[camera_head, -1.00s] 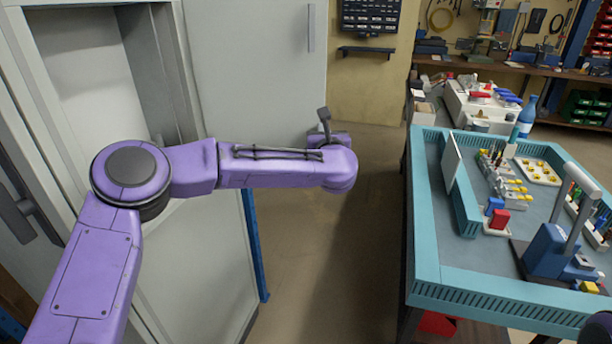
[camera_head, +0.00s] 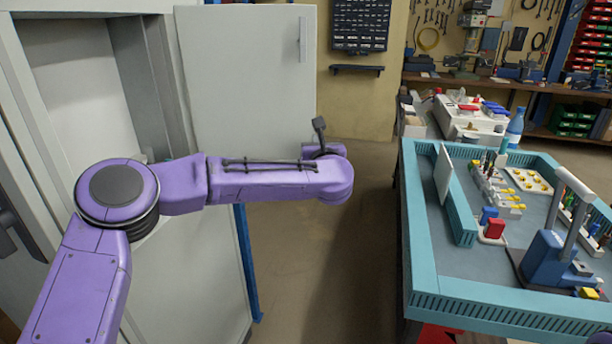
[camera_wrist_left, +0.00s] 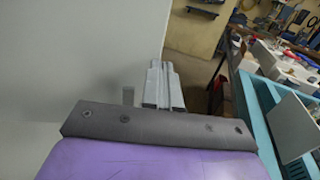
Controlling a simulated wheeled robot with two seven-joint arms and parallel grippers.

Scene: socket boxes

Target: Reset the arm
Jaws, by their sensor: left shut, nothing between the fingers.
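My left arm, purple, comes in from the left in the head view and reaches across in front of an open grey cabinet. Its wrist end (camera_head: 330,180) is in the free space between the cabinet door and the workbench. The fingers are not clear in the head view. In the left wrist view my left gripper (camera_wrist_left: 163,85) shows its grey fingers close together, shut and empty, near the pale cabinet surface. My right gripper is in neither view.
The grey cabinet door (camera_head: 245,75) stands open behind the arm. At the right is a teal-rimmed workbench (camera_head: 425,290) with a blue device (camera_head: 548,262), red and blue blocks and a yellow-dotted tray (camera_head: 527,178). Bare floor (camera_head: 365,240) lies between. A shelf with bins is at the back.

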